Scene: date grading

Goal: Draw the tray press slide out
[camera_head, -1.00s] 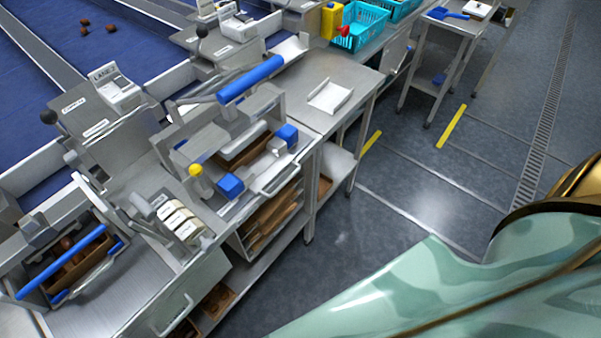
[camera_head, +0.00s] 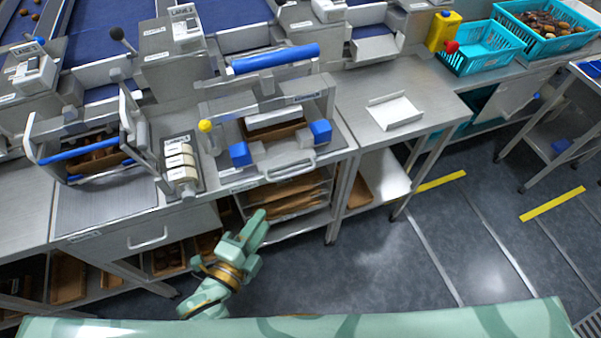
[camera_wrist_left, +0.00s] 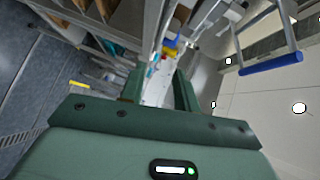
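The tray press (camera_head: 325,98) stands on the steel bench in the middle of the head view, with a long blue lever bar (camera_head: 275,58) across its top. Its slide (camera_head: 283,155) sits low at the front between two blue blocks, with a silver bar handle (camera_head: 290,170) on its front edge. A brown tray (camera_head: 275,130) shows under the press. My left gripper (camera_head: 257,222) is below and in front of the bench edge, apart from the handle. The left wrist view shows its two green fingers (camera_wrist_left: 160,88) spread with nothing between them. My right gripper is out of view.
A second blue-handled frame (camera_head: 80,150) stands at left, above a drawer (camera_head: 145,235). Shelves with brown trays (camera_head: 290,190) lie under the bench. The floor (camera_head: 400,260) at right is clear.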

